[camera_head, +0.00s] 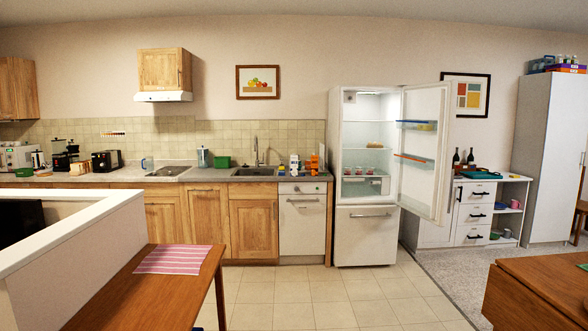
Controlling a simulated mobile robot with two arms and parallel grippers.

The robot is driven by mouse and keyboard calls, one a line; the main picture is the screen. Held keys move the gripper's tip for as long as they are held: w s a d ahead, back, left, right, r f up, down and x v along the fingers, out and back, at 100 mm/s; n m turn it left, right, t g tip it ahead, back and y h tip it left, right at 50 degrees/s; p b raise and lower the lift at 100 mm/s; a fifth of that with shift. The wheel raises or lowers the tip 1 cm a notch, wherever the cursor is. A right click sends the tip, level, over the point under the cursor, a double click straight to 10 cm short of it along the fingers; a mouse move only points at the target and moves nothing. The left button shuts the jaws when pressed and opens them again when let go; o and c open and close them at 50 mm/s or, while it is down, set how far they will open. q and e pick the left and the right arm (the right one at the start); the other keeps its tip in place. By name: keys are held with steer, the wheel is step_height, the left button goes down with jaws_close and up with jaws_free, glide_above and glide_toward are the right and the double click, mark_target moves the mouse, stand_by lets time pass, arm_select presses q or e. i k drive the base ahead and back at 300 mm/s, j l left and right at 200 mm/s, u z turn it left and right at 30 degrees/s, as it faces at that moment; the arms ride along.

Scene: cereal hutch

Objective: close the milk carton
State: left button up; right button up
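A small white and blue carton (294,164) stands on the counter to the right of the sink. It looks like the milk carton, but it is too small to tell whether its top is open or closed. An orange carton or box (314,163) stands to its right. Neither of my grippers is in view.
The fridge (365,222) right of the counter stands with its upper door (425,150) swung open to the right. A wooden table (130,300) with a striped mat (168,260) is at front left, another table (540,295) at front right. Tiled floor (310,290) between them is clear.

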mark_target(294, 158)
steer(key=z, duration=0.25)
steer(key=i, duration=3.55)
steer(key=i+u, duration=0.1)
steer(key=i, duration=0.55)
steer(key=i+l+u, duration=0.15)
steer(key=i, duration=0.45)
steer(key=i+l+u, duration=0.15)
steer(key=i+l, duration=0.25)
steer(key=i+l+u, duration=0.1)
steer(key=i+l, duration=0.4)
steer(key=i+l+u, duration=0.15)
steer(key=i+l, duration=0.35)
steer(key=i+l+u, duration=0.1)
steer(key=i+l, duration=0.35)
steer(key=l, duration=0.15)
steer(key=i+l+u, duration=0.15)
steer(key=i+l, duration=0.25)
steer(key=l, duration=0.2)
